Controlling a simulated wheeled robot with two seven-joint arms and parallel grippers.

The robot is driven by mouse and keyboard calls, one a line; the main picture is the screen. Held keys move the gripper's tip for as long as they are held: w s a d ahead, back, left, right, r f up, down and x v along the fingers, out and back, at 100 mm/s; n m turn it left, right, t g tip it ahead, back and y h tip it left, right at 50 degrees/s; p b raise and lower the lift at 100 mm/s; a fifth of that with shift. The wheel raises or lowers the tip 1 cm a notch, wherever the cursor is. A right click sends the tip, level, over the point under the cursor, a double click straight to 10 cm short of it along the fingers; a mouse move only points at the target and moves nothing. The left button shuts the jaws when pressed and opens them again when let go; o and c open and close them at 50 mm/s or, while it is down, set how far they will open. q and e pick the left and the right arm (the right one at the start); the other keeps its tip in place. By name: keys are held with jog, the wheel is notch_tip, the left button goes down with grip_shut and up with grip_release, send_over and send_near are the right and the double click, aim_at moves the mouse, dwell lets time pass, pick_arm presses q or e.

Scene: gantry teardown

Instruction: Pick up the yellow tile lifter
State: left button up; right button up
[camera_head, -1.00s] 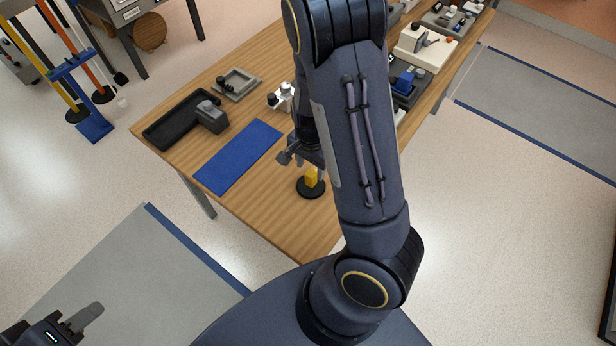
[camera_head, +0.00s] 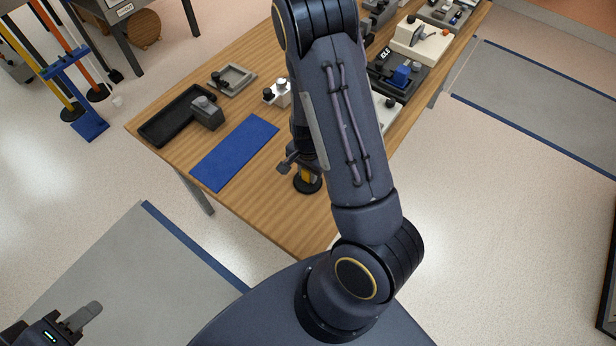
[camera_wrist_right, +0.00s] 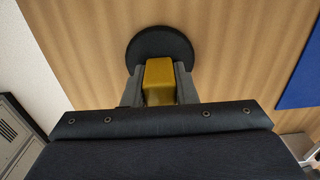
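The yellow tile lifter (camera_head: 304,174) has a yellow block handle on a round black disc. It stands upright on the wooden table, near its front edge. In the right wrist view the yellow handle (camera_wrist_right: 159,78) is between the two fingers of my right gripper (camera_wrist_right: 160,85), with the disc beyond. The fingers sit close along both sides; whether they press on it cannot be told. In the head view my right gripper (camera_head: 300,168) partly covers the handle. My left gripper (camera_head: 75,324) is at the lower left, away from the table, partly cut off, with no object seen in it.
A blue mat (camera_head: 234,152) lies left of the lifter. Beyond it are a black tray (camera_head: 160,128) with a grey block, a grey square frame (camera_head: 233,80) and a small white fixture (camera_head: 277,93). More devices stand at the table's far right. Bare wood surrounds the lifter.

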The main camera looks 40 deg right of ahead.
grip_shut()
